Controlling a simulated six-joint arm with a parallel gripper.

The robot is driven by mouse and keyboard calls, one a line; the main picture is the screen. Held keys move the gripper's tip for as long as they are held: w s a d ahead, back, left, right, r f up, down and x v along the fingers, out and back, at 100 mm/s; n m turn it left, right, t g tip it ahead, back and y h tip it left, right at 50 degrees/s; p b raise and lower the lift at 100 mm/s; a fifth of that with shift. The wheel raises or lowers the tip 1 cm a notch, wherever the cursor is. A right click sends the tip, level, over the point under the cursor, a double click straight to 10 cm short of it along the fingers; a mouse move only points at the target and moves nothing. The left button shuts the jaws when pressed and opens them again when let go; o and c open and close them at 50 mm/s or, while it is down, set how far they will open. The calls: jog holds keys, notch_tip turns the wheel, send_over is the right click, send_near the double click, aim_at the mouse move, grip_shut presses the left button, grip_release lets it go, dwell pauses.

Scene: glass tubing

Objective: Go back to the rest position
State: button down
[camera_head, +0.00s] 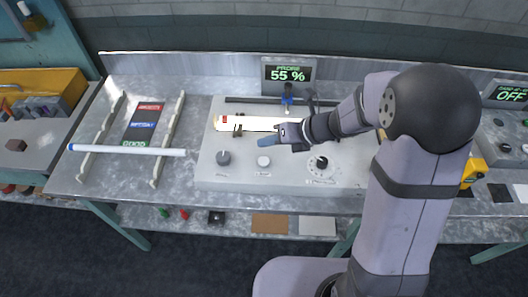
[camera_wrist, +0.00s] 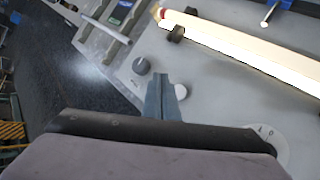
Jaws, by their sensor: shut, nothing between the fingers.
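My gripper (camera_head: 264,142) is over the grey machine panel, just in front of a glowing tube. In the wrist view its fingers (camera_wrist: 161,78) are together with nothing between them. The glowing tube (camera_head: 258,124) lies level on the machine's supports, with a red mark near its left end; it also shows in the wrist view (camera_wrist: 235,50), apart from the fingertips. A second white tube (camera_head: 125,150) with a blue end lies across the rack at the left. My arm reaches in from the right, and hides part of the machine.
The machine panel (camera_head: 207,177) carries a dark knob (camera_head: 223,158), a white knob (camera_head: 263,161) and a dial (camera_head: 318,163). A display (camera_head: 288,74) behind reads 55 %. Another display (camera_head: 510,94) reads OFF. A yellow bin (camera_head: 62,88) stands at the left.

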jog(key=s+f+n+g, duration=0.1)
jog(key=s+n, duration=0.1)
jog(key=n, duration=0.2)
jog(key=s+d+f+n+h, duration=0.1)
jog(key=n, duration=0.4)
jog(key=s+d+f+n+g, duration=0.1)
jog(key=s+n, duration=0.1)
jog(key=n, duration=0.2)
jog(key=shift+s+f+n+g, duration=0.3)
jog(key=shift+s, duration=0.05)
jog(key=s+d+f+n+g+h, duration=0.3)
jog(key=s+d+n, duration=0.2)
jog(key=s+n, duration=0.5)
jog(key=s+d+r+n+t+h, duration=0.1)
jog(key=s+d+r+n+h, duration=0.2)
jog(key=d+n, duration=0.5)
jog(key=shift+d+r+t+h, duration=0.4)
jog(key=shift+d+r+h, duration=0.3)
jog(key=shift+d+r, duration=0.35)
